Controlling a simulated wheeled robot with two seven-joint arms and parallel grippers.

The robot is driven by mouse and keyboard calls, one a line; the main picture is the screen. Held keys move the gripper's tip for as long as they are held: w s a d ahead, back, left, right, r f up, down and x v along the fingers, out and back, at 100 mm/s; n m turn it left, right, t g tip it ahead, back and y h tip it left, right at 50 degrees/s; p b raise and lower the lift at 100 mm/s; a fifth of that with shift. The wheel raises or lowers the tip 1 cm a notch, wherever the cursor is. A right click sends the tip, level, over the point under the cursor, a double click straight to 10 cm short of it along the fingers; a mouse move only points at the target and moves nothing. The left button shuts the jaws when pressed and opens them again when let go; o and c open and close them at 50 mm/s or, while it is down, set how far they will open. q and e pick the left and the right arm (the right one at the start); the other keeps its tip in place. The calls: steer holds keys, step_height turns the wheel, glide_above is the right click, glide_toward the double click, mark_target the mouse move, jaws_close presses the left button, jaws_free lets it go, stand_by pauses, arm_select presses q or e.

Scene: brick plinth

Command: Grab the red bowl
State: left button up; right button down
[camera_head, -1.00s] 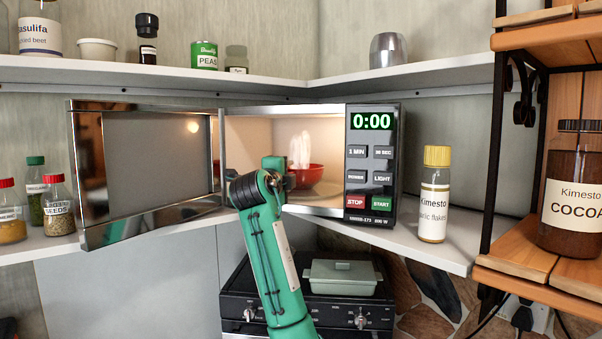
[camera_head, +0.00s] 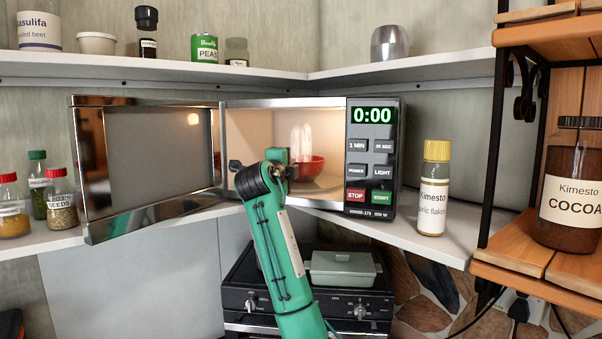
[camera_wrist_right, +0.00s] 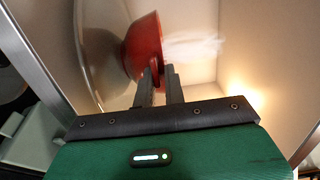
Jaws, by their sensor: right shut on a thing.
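The red bowl (camera_head: 311,167) is inside the open microwave (camera_head: 374,214), with white steam rising from it in the head view. In the right wrist view the red bowl (camera_wrist_right: 144,50) shows beyond my fingers, with its rim between the fingertips. My right gripper (camera_wrist_right: 159,72) is shut on the bowl's near rim. In the head view my right gripper (camera_head: 288,168) reaches into the microwave, and my wrist hides the bowl's left part. Under the bowl is the glass turntable (camera_wrist_right: 97,50). My left gripper is in neither view.
The microwave door (camera_head: 150,165) stands wide open to the left. A yellow-capped jar (camera_head: 433,195) is right of the microwave, and several spice jars (camera_head: 61,205) stand at the left. A stove with a pale green dish (camera_head: 342,268) is below my forearm.

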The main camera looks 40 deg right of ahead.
steer(key=shift+w+f, duration=0.1)
steer(key=shift+f, duration=0.2)
